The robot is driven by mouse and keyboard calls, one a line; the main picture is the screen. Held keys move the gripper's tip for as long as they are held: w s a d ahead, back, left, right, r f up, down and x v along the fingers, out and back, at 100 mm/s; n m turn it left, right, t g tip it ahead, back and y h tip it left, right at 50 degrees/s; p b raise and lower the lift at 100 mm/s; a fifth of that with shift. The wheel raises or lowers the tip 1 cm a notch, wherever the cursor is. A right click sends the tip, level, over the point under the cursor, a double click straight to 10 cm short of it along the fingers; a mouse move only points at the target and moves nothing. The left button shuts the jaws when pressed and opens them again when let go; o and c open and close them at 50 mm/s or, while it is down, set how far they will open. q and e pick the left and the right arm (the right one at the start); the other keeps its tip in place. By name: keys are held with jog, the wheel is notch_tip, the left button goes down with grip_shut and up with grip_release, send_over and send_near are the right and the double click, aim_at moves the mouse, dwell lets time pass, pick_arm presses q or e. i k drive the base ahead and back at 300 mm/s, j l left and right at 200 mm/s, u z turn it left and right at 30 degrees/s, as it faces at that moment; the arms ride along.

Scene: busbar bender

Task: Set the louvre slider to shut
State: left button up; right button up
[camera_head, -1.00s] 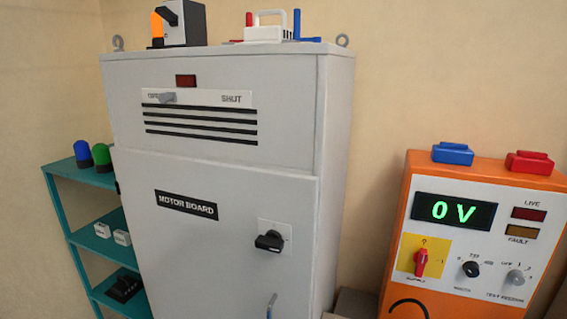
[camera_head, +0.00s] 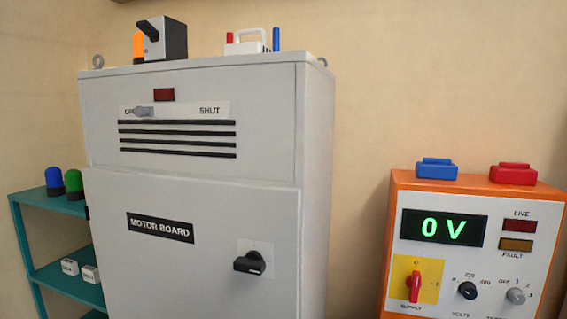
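The louvre slider (camera_head: 144,111) is a small grey knob on a white label strip (camera_head: 182,110) near the top of the grey motor board cabinet (camera_head: 150,270). The knob sits at the left end, partly covering the word that begins "OP". The word SHUT is at the strip's right end, clear of the knob. Black louvre slots (camera_head: 178,138) run below the strip, and a dark red lamp (camera_head: 164,95) is above it. Neither of my grippers is in view.
The cabinet door has a black handle (camera_head: 250,263). An orange test unit (camera_head: 400,215) reading 0 V stands at the right. A teal shelf (camera_head: 50,204) with blue and green lamps is at the left. Items stand on the cabinet top. The space before the slider looks clear.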

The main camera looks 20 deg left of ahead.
aim_at(140, 112)
jog(key=u, duration=1.35)
